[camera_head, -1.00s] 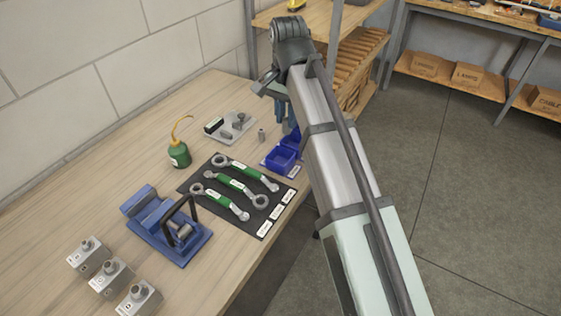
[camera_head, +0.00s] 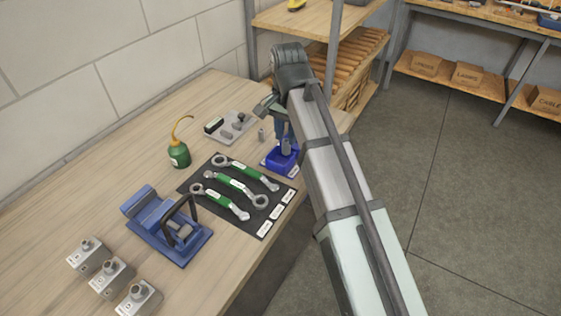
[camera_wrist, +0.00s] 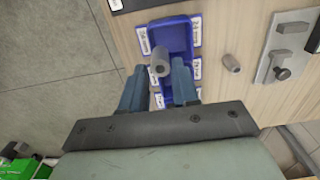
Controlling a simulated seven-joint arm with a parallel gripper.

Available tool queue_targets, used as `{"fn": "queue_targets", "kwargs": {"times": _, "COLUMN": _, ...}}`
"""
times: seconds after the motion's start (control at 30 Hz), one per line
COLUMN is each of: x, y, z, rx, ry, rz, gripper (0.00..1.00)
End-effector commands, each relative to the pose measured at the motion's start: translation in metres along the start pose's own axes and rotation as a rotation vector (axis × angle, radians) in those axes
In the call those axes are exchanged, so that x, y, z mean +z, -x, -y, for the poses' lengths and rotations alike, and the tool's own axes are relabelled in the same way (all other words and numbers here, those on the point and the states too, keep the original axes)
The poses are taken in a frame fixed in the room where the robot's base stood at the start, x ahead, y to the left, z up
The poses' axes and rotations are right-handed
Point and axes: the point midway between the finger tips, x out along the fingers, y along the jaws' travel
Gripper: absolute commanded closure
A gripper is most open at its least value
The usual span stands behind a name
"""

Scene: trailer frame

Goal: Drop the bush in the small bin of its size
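A grey cylindrical bush (camera_wrist: 160,61) is between the blue fingers of my gripper (camera_wrist: 159,80) in the wrist view. The gripper looks shut on it. In the head view the bush (camera_head: 287,146) hangs below my gripper (camera_head: 286,136), over the small blue bins (camera_head: 283,162). In the wrist view a blue bin (camera_wrist: 179,36) lies beyond the bush, with white labels on both sides. The bin nearer the gripper is mostly hidden by the fingers. The label sizes are too small to read. A second grey bush (camera_head: 261,135) stands on the table; it also shows in the wrist view (camera_wrist: 231,63).
A dark mat (camera_head: 215,180) with green-handled wrenches lies beside the bins. A grey plate with fittings (camera_head: 231,128) and a green oil can (camera_head: 179,154) stand behind. A blue vise (camera_head: 168,228) and several metal blocks (camera_head: 111,277) are nearer. A shelf post (camera_head: 331,60) stands close behind my arm.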

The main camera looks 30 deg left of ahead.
Motion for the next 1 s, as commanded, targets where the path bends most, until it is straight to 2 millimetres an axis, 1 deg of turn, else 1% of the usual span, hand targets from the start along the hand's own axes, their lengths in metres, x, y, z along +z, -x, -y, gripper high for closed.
{"fn": "queue_targets", "kwargs": {"times": 0.03, "x": 0.0, "y": 0.0, "z": 0.0, "rx": 0.0, "ry": 0.0, "rz": 0.0, "gripper": 0.65}}
{"fn": "queue_targets", "kwargs": {"times": 0.23, "x": 0.0, "y": 0.0, "z": 0.0, "rx": 0.0, "ry": 0.0, "rz": 0.0, "gripper": 0.46}}
{"fn": "queue_targets", "kwargs": {"times": 0.5, "x": 0.0, "y": 0.0, "z": 0.0, "rx": 0.0, "ry": 0.0, "rz": 0.0, "gripper": 0.45}}
{"fn": "queue_targets", "kwargs": {"times": 0.67, "x": 0.0, "y": 0.006, "z": 0.001, "rx": 0.0, "ry": 0.0, "rz": 0.0, "gripper": 0.45}}
{"fn": "queue_targets", "kwargs": {"times": 0.87, "x": -0.001, "y": 0.026, "z": 0.001, "rx": -0.001, "ry": 0.0, "rz": -0.001, "gripper": 0.45}}
{"fn": "queue_targets", "kwargs": {"times": 1.0, "x": -0.001, "y": 0.045, "z": 0.001, "rx": -0.002, "ry": 0.0, "rz": -0.002, "gripper": 0.45}}
